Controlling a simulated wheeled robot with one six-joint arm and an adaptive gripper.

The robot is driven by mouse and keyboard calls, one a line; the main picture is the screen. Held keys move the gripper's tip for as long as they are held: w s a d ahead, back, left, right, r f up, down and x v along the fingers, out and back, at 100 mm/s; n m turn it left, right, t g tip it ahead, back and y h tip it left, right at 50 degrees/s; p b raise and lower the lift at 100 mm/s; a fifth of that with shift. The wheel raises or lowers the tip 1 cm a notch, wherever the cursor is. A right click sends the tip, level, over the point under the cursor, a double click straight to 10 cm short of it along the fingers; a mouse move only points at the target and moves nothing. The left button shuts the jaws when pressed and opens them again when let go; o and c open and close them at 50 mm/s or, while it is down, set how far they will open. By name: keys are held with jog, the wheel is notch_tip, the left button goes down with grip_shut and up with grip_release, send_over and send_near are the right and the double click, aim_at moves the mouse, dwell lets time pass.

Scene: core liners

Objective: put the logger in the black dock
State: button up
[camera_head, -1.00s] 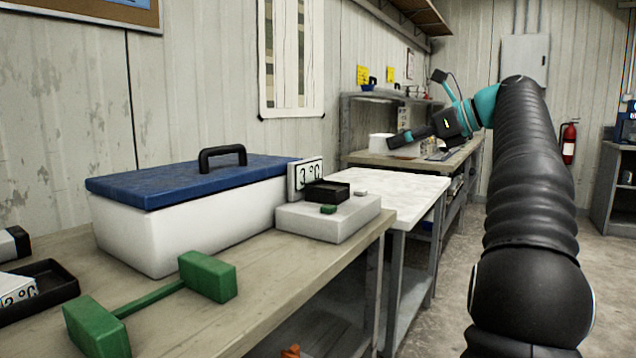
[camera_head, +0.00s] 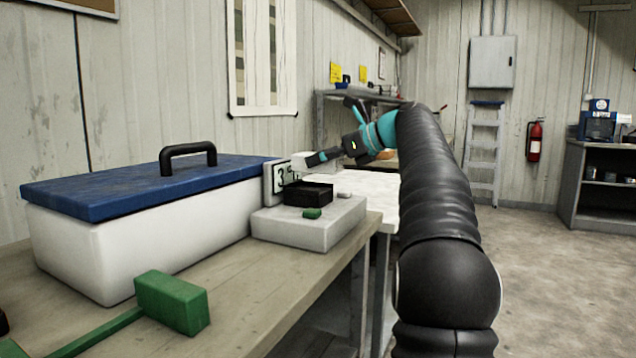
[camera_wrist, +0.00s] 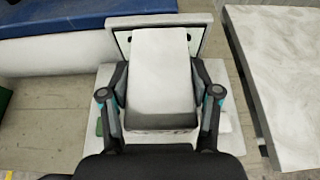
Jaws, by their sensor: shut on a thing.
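My gripper (camera_wrist: 160,100) is shut on the logger (camera_wrist: 162,65), a white block held between the two fingers in the wrist view. In the head view my gripper (camera_head: 322,158) is beside the 3 °C sign, above the black dock (camera_head: 308,193). The dock is a small black open-topped tray on a pale grey block. In the wrist view the logger and my gripper hide most or all of the dock. I cannot tell the exact gap between logger and dock.
The pale block (camera_head: 310,226) also carries the 3 °C sign (camera_head: 278,184), a small green piece (camera_head: 312,213) and a small white piece (camera_head: 344,194). A white cooler with a blue lid (camera_head: 130,185) stands left.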

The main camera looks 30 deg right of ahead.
aim_at(322, 191)
jog(key=shift+w+a+f, duration=0.2)
jog(key=shift+w+f, duration=0.1)
jog(key=shift+f, duration=0.15)
notch_tip(322, 191, down, 3)
jog(key=shift+r+b, duration=0.2)
jog(key=shift+b, duration=0.65)
jog(key=shift+f, duration=0.35)
jog(key=shift+c, duration=0.6)
jog(key=shift+s+f, duration=0.1)
jog(key=shift+f, duration=0.15)
jog(key=shift+c, duration=1.3)
jog(key=o, duration=1.7)
jog(key=shift+f, duration=0.1)
jog(key=shift+s+d+r, duration=0.15)
jog(key=shift+d+r, duration=0.05)
jog(key=shift+r, duration=0.1)
jog(key=p+v, duration=0.1)
jog(key=v, duration=1)
jog(key=shift+s+p, duration=0.2)
jog(key=shift+p, duration=0.1)
